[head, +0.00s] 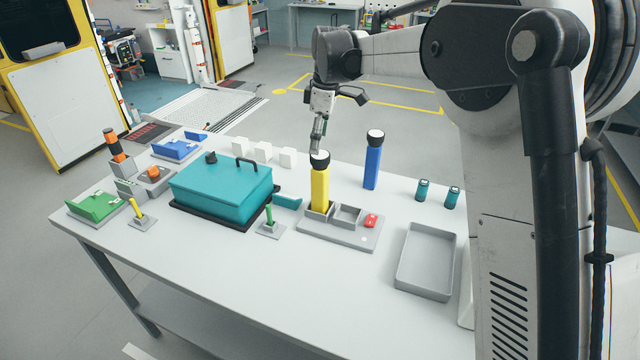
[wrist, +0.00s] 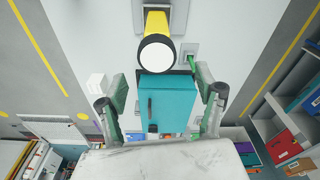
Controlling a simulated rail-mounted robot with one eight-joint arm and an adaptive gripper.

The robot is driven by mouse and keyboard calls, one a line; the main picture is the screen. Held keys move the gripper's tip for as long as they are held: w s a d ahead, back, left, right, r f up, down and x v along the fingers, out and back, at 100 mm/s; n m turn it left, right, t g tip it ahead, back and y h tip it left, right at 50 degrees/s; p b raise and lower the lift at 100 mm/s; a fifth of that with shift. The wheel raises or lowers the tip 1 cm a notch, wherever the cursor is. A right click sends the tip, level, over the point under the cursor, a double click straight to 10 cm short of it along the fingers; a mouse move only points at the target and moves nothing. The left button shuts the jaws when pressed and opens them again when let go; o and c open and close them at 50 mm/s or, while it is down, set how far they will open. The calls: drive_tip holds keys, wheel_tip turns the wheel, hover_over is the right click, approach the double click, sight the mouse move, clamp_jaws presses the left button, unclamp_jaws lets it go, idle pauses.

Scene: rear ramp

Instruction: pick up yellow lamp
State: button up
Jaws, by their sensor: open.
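The yellow lamp (head: 320,188) stands upright in a slot of a grey holder (head: 340,234) on the table. Its head is black with a white lens. In the wrist view the yellow lamp (wrist: 157,52) shows at the top centre, lens toward the camera, beyond the fingertips. My gripper (head: 317,150) is at the lamp's top in the head view; whether it touches cannot be told. In the wrist view my gripper (wrist: 160,82) is open, with its fingers spread left and right and nothing between them.
A blue lamp (head: 373,165) stands to the right of the yellow one. A teal case (head: 222,194) lies to the left, with white blocks (head: 264,151) behind it. A red item (head: 371,220) sits on the holder. An empty grey tray (head: 426,262) and two teal cylinders (head: 422,190) are at right.

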sight(320, 154)
drive_tip(key=shift+w+d+f+p, duration=0.1)
drive_tip(key=shift+f+p, duration=0.3)
drive_tip(key=shift+f, duration=1.2)
drive_tip(key=shift+d+f+p, duration=0.1)
drive_tip(key=shift+f+p, duration=0.25)
drive_tip(key=shift+f, duration=1.2)
drive_tip(key=shift+c, duration=0.3)
clamp_jaws()
